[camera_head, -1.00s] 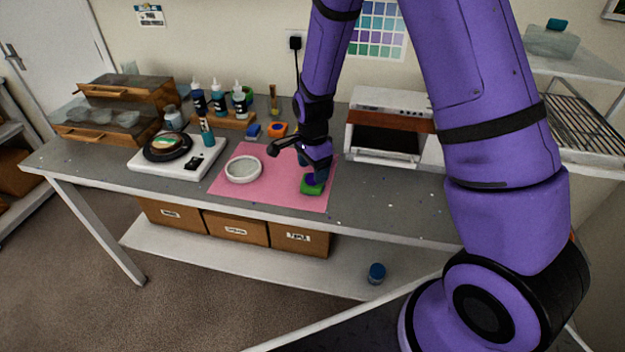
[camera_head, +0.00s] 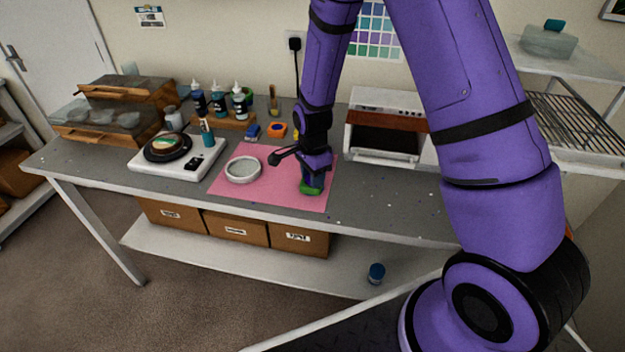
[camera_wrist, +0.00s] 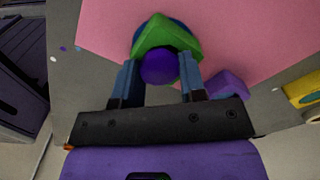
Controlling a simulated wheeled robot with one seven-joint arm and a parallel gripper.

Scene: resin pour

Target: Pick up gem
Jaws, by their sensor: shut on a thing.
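The gem (camera_wrist: 183,38) is green with a blue part and a round purple knob facing my gripper. In the head view the gem (camera_head: 311,188) shows as a green patch at the right front of the pink mat (camera_head: 262,193). My gripper (camera_head: 312,178) points down over it and covers most of it. In the wrist view my gripper (camera_wrist: 160,80) has its two blue fingers on either side of the purple knob, shut on the gem. I cannot tell whether the gem still touches the mat.
A round white dish (camera_head: 243,169) lies on the mat's left. A white scale (camera_head: 178,158) with a black round item stands further left. Bottles (camera_head: 219,101) in a wooden rack stand behind. A white oven-like box (camera_head: 387,125) stands right. The bench's right front is mostly clear.

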